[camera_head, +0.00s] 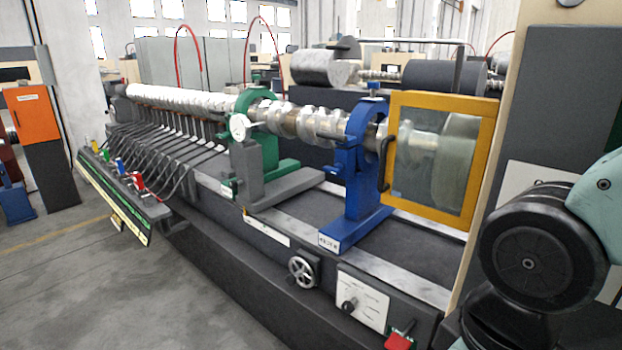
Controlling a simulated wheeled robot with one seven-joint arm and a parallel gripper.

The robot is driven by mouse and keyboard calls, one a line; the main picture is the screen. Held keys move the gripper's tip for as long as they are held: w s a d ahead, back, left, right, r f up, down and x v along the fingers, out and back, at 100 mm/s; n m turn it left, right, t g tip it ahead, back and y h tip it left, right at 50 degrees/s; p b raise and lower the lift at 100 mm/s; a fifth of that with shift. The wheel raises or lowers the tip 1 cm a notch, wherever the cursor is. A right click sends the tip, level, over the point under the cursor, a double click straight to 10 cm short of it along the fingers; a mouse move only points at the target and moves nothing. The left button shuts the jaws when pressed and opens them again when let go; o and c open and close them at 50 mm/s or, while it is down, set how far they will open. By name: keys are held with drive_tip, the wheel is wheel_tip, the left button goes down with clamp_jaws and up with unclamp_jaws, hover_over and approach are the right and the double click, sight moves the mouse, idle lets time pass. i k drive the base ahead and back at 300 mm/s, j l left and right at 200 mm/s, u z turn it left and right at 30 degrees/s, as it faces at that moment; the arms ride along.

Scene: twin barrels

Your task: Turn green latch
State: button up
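A green ring-shaped support (267,140) stands around the long metal crankshaft (185,98) near the middle of the machine. A small green part (256,78) sits on top of its ring and may be the latch; it is too small to tell its position. A round dial gauge (239,127) is at the ring's left side. Part of my arm, with a black joint cover and pale teal shell, fills the lower right. My gripper is not in view.
A blue support (367,160) stands right of the green one. A yellow-framed clear door (440,155) with a dark handle is beside it. A handwheel (303,270) and control panel (362,299) are on the machine's front. The floor (200,290) at front left is clear.

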sight(224, 135)
drive_tip(key=i+j, duration=0.2)
drive_tip(key=j, duration=0.15)
drive_tip(key=i+j+z, duration=0.1)
drive_tip(key=i+j, duration=0.35)
drive_tip(key=j, duration=0.3)
drive_tip(key=i+j+z, duration=0.1)
drive_tip(key=j, duration=0.25)
drive_tip(key=i+j, duration=0.25)
drive_tip(key=j, duration=0.15)
drive_tip(key=i+j+z, duration=0.1)
drive_tip(key=j, duration=0.3)
drive_tip(key=i+j, duration=0.2)
drive_tip(key=j, duration=0.15)
drive_tip(key=i+j, duration=0.2)
drive_tip(key=j, duration=0.15)
drive_tip(key=i+j, duration=0.15)
drive_tip(key=j, duration=0.25)
drive_tip(key=i+j, duration=0.2)
drive_tip(key=j, duration=0.15)
